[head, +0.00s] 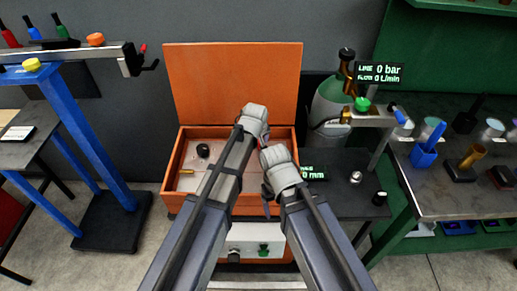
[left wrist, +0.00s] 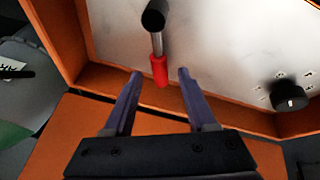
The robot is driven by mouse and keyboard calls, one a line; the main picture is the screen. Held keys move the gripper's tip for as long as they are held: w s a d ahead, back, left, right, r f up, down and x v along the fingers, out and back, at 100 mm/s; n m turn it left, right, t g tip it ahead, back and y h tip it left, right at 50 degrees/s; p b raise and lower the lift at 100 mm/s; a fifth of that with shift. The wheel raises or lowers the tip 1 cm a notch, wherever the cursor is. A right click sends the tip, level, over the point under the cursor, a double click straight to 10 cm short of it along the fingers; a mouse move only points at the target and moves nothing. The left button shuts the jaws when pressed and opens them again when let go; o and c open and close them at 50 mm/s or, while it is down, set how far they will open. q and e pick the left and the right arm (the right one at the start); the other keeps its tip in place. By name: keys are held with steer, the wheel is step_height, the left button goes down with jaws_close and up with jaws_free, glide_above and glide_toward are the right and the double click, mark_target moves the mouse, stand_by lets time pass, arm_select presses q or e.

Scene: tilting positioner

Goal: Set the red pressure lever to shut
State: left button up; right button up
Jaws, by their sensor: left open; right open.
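The red pressure lever shows in the left wrist view as a red grip (left wrist: 159,70) on a metal rod with a black pivot end. It lies over a light panel (left wrist: 215,45) inside an orange box (head: 172,185). My left gripper (left wrist: 159,76) is open, with one finger on each side of the red grip; I see no clear contact. In the head view my left wrist (head: 254,118) is over the box and hides its fingers and most of the lever. My right gripper (head: 267,197) is open, lower, at the box's front right; its fingers are partly hidden.
The box lid (head: 232,80) stands open at the back. A black knob (left wrist: 289,96) with marks around it sits on the panel. A blue stand (head: 85,150) is left.

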arm_select(q)
steer(key=shift+b+x, duration=0.4)
steer(key=shift+x, duration=0.45)
jaws_close()
stand_by(0.8)
